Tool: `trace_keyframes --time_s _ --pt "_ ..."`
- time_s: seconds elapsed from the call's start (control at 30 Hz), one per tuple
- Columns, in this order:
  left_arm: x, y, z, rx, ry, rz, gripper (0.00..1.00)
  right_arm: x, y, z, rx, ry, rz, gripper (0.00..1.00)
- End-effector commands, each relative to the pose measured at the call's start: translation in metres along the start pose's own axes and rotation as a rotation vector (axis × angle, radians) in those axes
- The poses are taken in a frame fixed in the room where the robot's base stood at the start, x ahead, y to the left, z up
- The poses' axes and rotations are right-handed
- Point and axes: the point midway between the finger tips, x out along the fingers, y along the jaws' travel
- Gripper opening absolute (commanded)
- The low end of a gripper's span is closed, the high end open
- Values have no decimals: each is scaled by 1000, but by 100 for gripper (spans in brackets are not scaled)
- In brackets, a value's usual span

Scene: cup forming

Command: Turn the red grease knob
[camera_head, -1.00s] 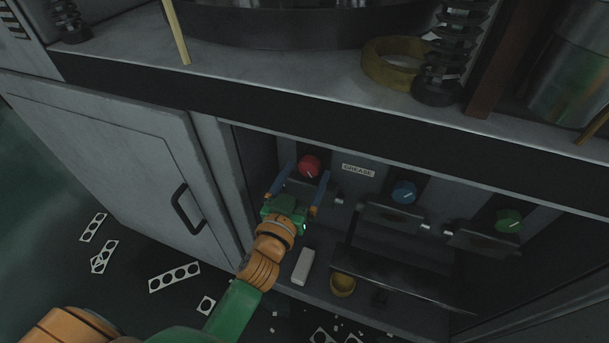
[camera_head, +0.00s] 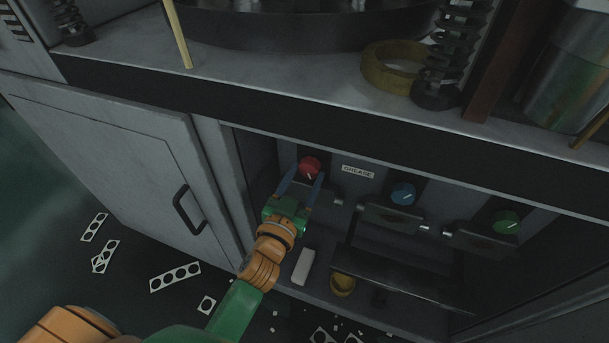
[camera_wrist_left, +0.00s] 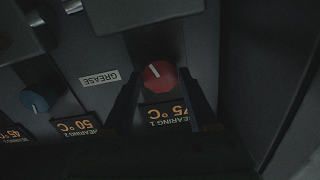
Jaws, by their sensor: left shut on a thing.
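The red knob (camera_head: 310,167) is on the back panel inside the open cabinet, left of the GREASE label (camera_head: 358,172). It has a white pointer line. In the left wrist view the red knob (camera_wrist_left: 159,76) sits between the two dark fingers, above a display reading "75 °C BEARING 1" upside down. My left gripper (camera_head: 302,178) reaches in from below with its blue fingers on either side of the knob, closed on it. My right gripper is in neither view.
A blue knob (camera_head: 403,193) and a green knob (camera_head: 507,221) are further right on the panel. A white block (camera_head: 303,267) and a yellow ring (camera_head: 342,284) lie on the cabinet floor. The cabinet door (camera_head: 130,170) with a black handle is at left.

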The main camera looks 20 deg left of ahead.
Motion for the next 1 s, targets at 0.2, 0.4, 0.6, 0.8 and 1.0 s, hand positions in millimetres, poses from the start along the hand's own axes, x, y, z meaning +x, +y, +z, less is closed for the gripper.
trace_keyframes --time_s 0.2,0.4,0.6,0.8,1.0 --pt "0 -1 -2 177 0 -1 4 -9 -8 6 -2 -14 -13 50" --pt "0 -1 -2 331 0 0 4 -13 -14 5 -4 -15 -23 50" --pt "0 -1 -1 451 0 -1 4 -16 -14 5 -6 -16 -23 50" --pt "0 -1 -1 528 0 -1 4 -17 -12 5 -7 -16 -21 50" --pt "0 -1 -1 561 1 -1 4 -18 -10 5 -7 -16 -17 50"
